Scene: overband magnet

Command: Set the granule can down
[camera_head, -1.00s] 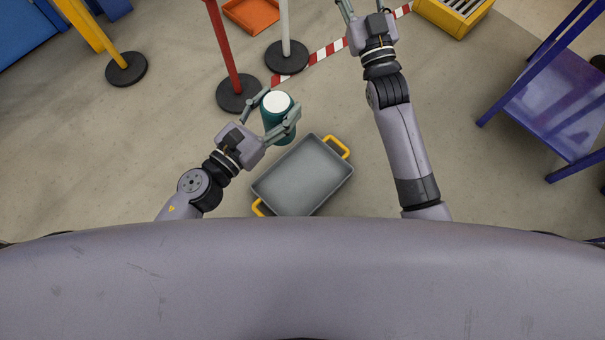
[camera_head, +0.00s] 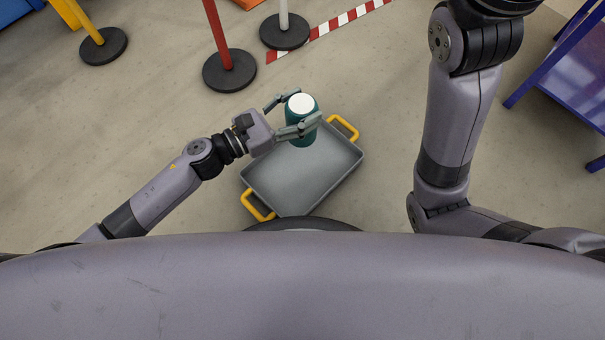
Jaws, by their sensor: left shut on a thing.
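The granule can (camera_head: 303,105) is a dark teal cylinder with a white top. It appears upright, in front of the far part of the grey tray (camera_head: 262,190) in the head view. My left gripper (camera_head: 291,118) is shut on it, with one finger on each side. The can's lower part overlaps the tray floor in the picture; I cannot tell whether it touches the tray. The tray has two yellow handles, one at the near left and one at the far right. My right arm reaches up at the right, and its gripper is out of the picture.
A red post (camera_head: 216,35) and a white post (camera_head: 284,20) stand on black bases behind the can. A yellow post (camera_head: 87,25) is at the far left. Red-white tape (camera_head: 335,22) lies on the floor. A blue frame (camera_head: 570,75) is at the right. Floor left of the tray is clear.

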